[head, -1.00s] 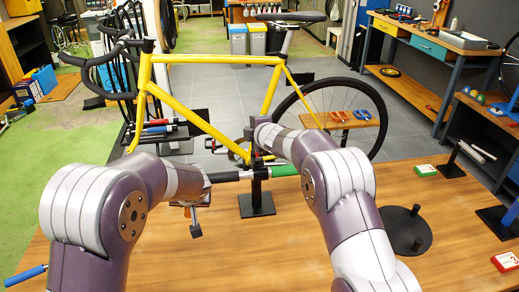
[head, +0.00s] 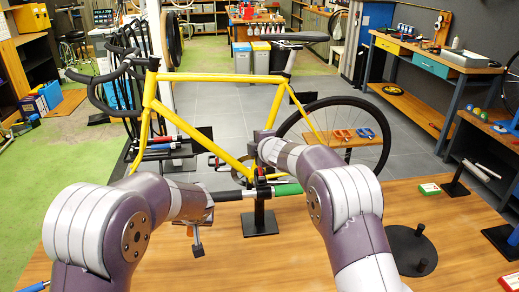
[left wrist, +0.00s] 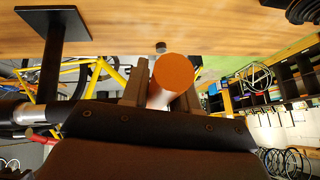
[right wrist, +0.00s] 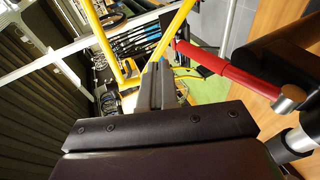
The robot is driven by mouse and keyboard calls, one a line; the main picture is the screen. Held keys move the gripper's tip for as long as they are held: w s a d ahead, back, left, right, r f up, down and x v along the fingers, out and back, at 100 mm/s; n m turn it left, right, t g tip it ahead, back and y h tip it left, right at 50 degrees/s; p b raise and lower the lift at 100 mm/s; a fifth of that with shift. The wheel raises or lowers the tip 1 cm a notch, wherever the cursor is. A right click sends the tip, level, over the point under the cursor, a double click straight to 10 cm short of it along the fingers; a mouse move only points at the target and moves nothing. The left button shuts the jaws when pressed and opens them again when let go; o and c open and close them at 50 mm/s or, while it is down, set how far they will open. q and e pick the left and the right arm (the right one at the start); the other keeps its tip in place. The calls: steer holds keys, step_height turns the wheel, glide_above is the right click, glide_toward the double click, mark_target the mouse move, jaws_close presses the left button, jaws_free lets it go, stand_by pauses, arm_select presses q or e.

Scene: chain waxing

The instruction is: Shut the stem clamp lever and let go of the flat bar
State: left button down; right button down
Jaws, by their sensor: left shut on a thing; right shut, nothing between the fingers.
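The flat bar (head: 228,195) lies across the black stand (head: 260,222), with a green end (head: 288,190) on the right. My left gripper (left wrist: 162,88) is shut on the flat bar; a round orange end (left wrist: 174,70) shows between its fingers. In the head view the left arm hides most of that grip. A red lever (right wrist: 225,68) shows in the right wrist view, right of my right gripper (right wrist: 158,68) and apart from it. The right gripper is shut and empty, above the stand clamp.
A yellow bicycle frame (head: 215,78) stands behind the stand. The table front is mostly clear.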

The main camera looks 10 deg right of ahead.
arm_select(q)
steer(key=shift+r, duration=0.1)
steer(key=c, duration=0.8)
jaws_free()
steer(key=shift+w, duration=0.1)
arm_select(e)
steer(key=v, duration=1.1)
steer(key=shift+s, duration=0.25)
steer(key=shift+d+r, duration=0.1)
steer(key=shift+r, duration=0.1)
